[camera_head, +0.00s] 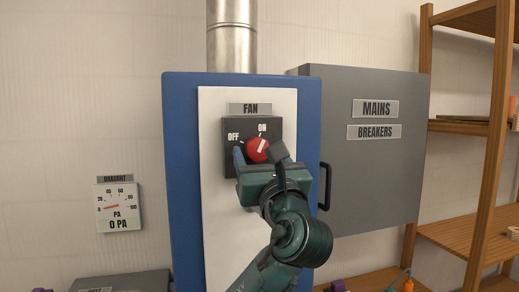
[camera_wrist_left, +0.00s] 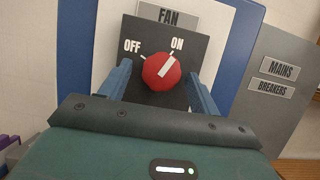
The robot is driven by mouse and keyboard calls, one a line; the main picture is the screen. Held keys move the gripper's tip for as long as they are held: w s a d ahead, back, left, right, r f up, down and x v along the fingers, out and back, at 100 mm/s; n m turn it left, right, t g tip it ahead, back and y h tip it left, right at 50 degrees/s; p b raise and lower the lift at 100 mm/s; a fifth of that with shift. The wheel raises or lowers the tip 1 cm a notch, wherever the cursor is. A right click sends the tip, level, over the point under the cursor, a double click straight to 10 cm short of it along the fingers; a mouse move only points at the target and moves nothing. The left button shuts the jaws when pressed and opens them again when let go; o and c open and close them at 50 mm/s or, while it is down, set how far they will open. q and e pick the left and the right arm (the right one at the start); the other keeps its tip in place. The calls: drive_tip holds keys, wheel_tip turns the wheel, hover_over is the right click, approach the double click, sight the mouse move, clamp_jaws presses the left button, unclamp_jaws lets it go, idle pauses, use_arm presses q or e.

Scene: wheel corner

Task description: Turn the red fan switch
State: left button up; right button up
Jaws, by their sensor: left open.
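The red fan switch (camera_head: 257,150) is a round knob with a white pointer, on a dark plate (camera_head: 233,127) marked OFF and ON under a FAN label. The knob also shows in the left wrist view (camera_wrist_left: 161,72), where its pointer aims up and right towards ON. My left gripper (camera_head: 259,155) is open in front of the plate, with one blue finger at each side of the knob. In the left wrist view gaps show between the fingers and the knob. The gripper hides the plate's lower part in the head view. My right gripper is not in view.
A grey MAINS BREAKERS cabinet (camera_head: 375,170) with a black handle (camera_head: 325,186) stands close on the right. A draught gauge (camera_head: 118,208) on the left wall reads 0 PA. Wooden shelves (camera_head: 482,150) stand at far right. A metal duct (camera_head: 231,45) rises above the blue panel.

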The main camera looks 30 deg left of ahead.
use_arm(q)
drive_tip(key=shift+w+a+r, duration=0.1)
drive_tip(key=shift+w+a, duration=0.15)
drive_tip(key=shift+a, duration=0.05)
drive_tip(key=shift+c, duration=0.3)
drive_tip(key=c, duration=0.9)
